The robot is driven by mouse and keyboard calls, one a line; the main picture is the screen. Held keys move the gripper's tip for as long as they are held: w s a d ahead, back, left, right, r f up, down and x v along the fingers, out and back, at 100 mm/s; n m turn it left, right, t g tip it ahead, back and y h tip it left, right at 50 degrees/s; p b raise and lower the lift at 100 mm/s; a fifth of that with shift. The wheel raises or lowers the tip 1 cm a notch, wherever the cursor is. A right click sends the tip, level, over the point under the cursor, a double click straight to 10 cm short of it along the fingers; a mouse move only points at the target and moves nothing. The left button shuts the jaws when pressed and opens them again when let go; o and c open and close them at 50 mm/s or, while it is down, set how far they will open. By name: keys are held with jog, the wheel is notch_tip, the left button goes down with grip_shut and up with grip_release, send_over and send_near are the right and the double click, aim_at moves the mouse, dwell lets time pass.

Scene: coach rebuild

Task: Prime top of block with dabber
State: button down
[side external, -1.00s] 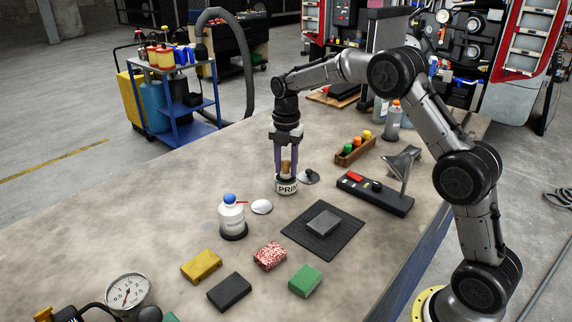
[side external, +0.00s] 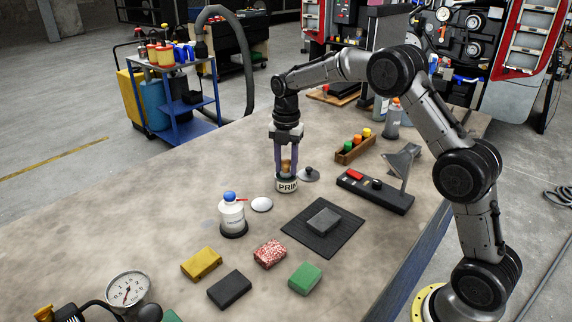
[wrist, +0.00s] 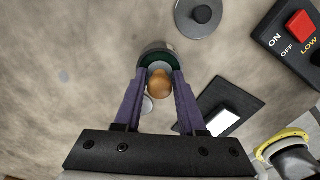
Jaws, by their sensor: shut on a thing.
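The grey block (side external: 323,221) lies on a black mat (side external: 345,238) on the table. In the wrist view the block (wrist: 224,122) is to the right of my gripper. My gripper (side external: 286,168) points down over the primer pot (side external: 287,186), which is labelled "PRIM" and stands on the table. Its purple fingers are shut on the dabber, whose round wooden knob (wrist: 159,86) shows between the fingertips. The dabber's lower end is down inside the pot (wrist: 157,57) and hidden.
A dark lid with a knob (side external: 308,174) lies beside the pot. A black switch box (side external: 375,193) is to the right. Yellow (side external: 201,263), black, red-speckled and green blocks lie in front.

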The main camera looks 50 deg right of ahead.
aim_at(286, 160)
jog(key=shift+r, duration=3.45)
